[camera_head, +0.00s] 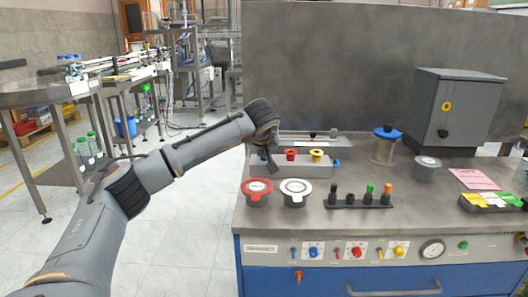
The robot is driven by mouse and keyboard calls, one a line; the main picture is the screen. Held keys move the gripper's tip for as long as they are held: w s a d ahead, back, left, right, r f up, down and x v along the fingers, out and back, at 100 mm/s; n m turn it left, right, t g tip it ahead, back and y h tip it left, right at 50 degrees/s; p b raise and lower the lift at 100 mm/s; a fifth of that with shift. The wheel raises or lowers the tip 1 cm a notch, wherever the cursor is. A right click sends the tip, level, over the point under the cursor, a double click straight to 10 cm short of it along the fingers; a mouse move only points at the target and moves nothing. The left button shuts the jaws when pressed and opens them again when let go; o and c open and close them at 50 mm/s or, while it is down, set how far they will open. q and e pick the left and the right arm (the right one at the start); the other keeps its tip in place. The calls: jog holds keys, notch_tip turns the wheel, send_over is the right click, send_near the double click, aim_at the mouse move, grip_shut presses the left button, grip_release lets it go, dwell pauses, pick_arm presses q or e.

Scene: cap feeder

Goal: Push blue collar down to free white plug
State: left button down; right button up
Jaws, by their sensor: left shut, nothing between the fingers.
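A grey fitting tray (318,172) stands on the bench, with a red fitting (291,154) and a yellow fitting (316,155) on it. A small dark blue piece (263,154) shows at the tray's left, partly hidden by my left gripper; it may be the blue collar. A small blue part (336,162) also shows at the tray's right end. I cannot make out a white plug. My left gripper (274,166) points down over the tray's left end, shut and empty. Whether it touches the blue piece is unclear. My right gripper is not in view.
In front of the tray stand a red-rimmed cup (257,190) and a white-rimmed cup (295,191). Right of them is a rack of coloured pegs (357,201). A blue-lidded jar (384,146) and a grey cabinet (450,110) stand behind.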

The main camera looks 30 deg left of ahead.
pick_arm(q)
jog(key=v, duration=1.2)
jog(key=shift+d, duration=0.1)
dwell(0.4)
